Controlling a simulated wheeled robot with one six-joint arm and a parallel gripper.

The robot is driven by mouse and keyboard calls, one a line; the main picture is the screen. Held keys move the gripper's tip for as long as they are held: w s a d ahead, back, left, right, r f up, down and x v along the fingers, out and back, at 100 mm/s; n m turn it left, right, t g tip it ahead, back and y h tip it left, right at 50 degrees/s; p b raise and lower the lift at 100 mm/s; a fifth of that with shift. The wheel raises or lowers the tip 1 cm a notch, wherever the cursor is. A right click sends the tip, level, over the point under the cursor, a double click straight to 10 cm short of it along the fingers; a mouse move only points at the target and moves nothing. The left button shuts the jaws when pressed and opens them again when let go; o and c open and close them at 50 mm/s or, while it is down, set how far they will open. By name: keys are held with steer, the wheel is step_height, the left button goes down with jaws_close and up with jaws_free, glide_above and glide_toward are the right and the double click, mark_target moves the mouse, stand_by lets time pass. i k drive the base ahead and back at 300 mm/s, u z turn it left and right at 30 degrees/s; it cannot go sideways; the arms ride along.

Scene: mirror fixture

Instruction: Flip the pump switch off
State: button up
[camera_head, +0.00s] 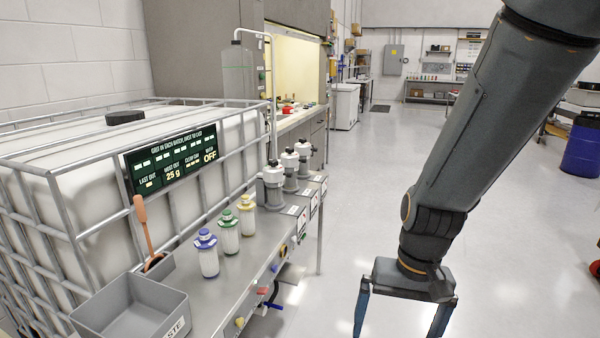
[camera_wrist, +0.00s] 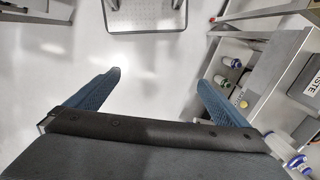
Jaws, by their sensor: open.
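In the head view, small fittings sit along the front of the steel bench (camera_head: 225,292). One is a small yellow-and-black fitting (camera_head: 284,251); a red fitting (camera_head: 263,291) and a blue lever (camera_head: 272,306) are lower down. I cannot tell which of these, if any, is the pump switch, or its position. A dark display (camera_head: 172,160) above the bench shows "OFF" and "25 g". My gripper (camera_head: 402,322) hangs in free air right of the bench, apart from it. Its two blue fingers are spread and empty, as the wrist view (camera_wrist: 159,77) also shows.
Bottles with purple (camera_head: 206,252), green (camera_head: 228,230) and yellow (camera_head: 246,215) caps stand on the bench, with grey pump-like units (camera_head: 272,186) behind. A grey bin (camera_head: 130,305) is at the near end. A caged white tank (camera_head: 90,215) stands left. The floor (camera_head: 350,205) right of the bench is clear.

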mark_target(264, 290)
steer(key=u, duration=0.3)
steer(key=i, duration=1)
steer(key=z, duration=0.2)
